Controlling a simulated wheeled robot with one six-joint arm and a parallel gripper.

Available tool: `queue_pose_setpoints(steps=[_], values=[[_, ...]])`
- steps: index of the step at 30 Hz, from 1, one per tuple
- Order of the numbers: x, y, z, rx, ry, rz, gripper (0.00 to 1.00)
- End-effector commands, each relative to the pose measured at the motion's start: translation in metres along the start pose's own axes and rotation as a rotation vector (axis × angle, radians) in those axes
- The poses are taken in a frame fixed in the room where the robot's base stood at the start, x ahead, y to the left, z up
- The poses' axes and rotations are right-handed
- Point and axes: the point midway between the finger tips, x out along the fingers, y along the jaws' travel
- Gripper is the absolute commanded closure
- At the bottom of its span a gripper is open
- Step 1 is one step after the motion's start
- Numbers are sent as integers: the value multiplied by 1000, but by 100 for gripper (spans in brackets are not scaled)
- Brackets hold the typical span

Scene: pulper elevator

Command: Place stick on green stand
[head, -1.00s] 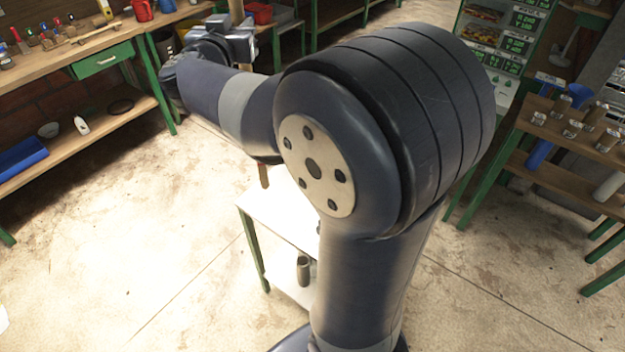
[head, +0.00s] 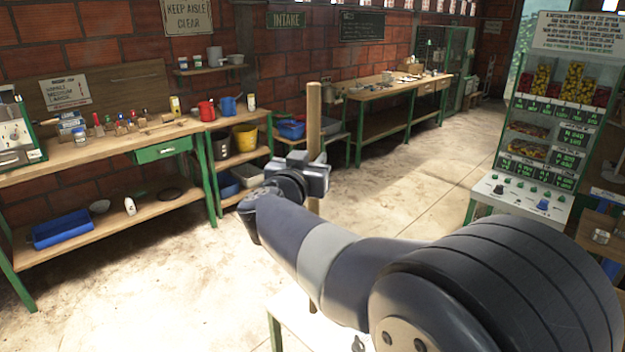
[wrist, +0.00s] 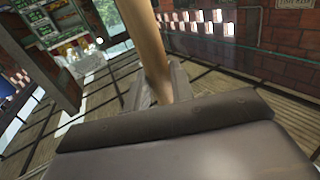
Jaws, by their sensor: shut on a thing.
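My gripper (head: 318,176) is shut on a long wooden stick (head: 314,118). The stick stands nearly upright in the head view, reaching well above and below the jaws. My arm hides part of its lower length. In the wrist view the stick (wrist: 147,45) runs up from between the two fingers (wrist: 160,88). A low white-topped table with green legs (head: 300,318) shows below my arm, mostly hidden. I cannot tell whether it is the green stand, and I cannot pick out another stand for sure.
A wooden workbench (head: 95,150) with a green drawer (head: 163,151) and tools stands at the left. A shelf with red and blue jugs and a yellow bucket (head: 245,137) adjoins it. A display console (head: 545,170) stands at the right. The floor (head: 420,185) between is clear.

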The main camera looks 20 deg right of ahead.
Motion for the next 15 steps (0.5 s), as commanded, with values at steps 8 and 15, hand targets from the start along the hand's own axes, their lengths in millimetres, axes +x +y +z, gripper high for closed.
queue_pose_setpoints(steps=[8,15], values=[[0,0,29,0,1,1,100],[0,0,29,0,1,0,100]])
